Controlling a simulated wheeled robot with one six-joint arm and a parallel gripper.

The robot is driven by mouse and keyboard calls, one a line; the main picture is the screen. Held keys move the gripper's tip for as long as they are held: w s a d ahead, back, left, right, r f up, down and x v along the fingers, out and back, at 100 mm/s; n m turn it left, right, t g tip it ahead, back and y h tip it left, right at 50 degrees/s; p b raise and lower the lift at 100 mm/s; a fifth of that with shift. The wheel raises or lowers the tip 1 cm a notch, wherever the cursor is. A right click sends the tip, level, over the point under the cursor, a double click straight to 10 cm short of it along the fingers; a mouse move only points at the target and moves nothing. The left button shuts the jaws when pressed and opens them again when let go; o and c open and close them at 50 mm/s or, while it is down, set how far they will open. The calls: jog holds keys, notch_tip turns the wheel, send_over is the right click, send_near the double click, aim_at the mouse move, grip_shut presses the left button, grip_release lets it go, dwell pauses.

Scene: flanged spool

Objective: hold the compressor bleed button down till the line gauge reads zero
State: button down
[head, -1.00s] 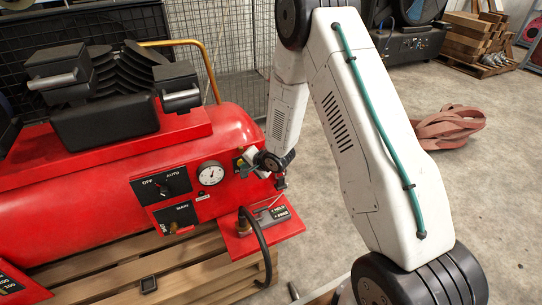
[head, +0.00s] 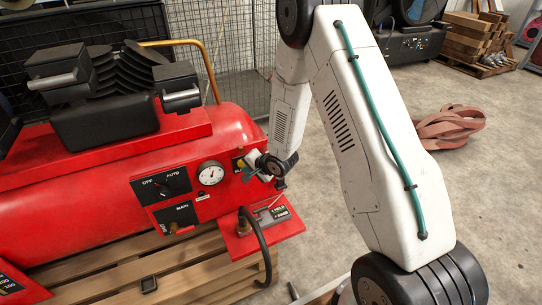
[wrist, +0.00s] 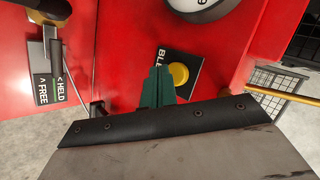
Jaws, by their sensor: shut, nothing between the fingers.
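The yellow bleed button (wrist: 179,74) sits on a black plate marked "BLE..." on the red compressor (head: 95,225). The fingers partly cover the plate's lettering. My gripper (wrist: 158,72) is shut and empty, its green fingertips just left of the button in the wrist view. I cannot tell whether they touch the panel. In the head view my gripper (head: 248,174) is at the panel's right end, beside the white line gauge (head: 211,173). The gauge's needle is too small to read there, and only its lower rim (wrist: 196,12) shows in the wrist view.
An OFF/AUTO switch (head: 162,186) is left of the gauge. A yellow handle rail (wrist: 285,94) lies to the right in the wrist view.

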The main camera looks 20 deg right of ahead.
jog(key=s, duration=0.5)
dwell(0.5)
dwell(0.3)
